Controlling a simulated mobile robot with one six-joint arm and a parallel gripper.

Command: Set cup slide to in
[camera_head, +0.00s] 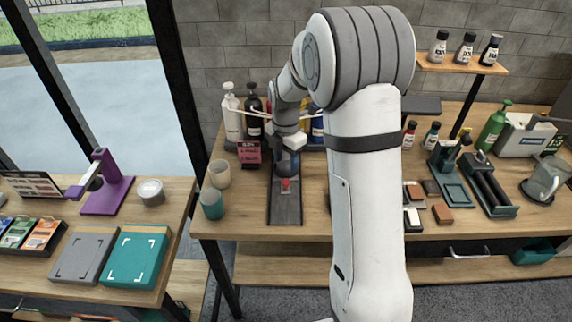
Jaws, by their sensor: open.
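A dark narrow board (285,212) lies on the wooden workbench, running front to back; it may be the cup slide, but no label confirms this. A small red piece (285,184) sits on it, and a dark blue rounded form stands just behind. My gripper (288,150) is small in view, at the board's far end above the red piece. It is open; its fingertips are partly hidden, and I cannot tell whether they touch anything. A beige cup (220,174) and a teal cup (212,204) stand left of the board.
Bottles, including a white pump bottle (232,112), stand behind the gripper, with a pink-and-black sign (249,154) in front. My arm hides the bench's middle. Brushes and blocks, including a brown block (443,213), lie to its right. Bare wood lies between the cups and the board.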

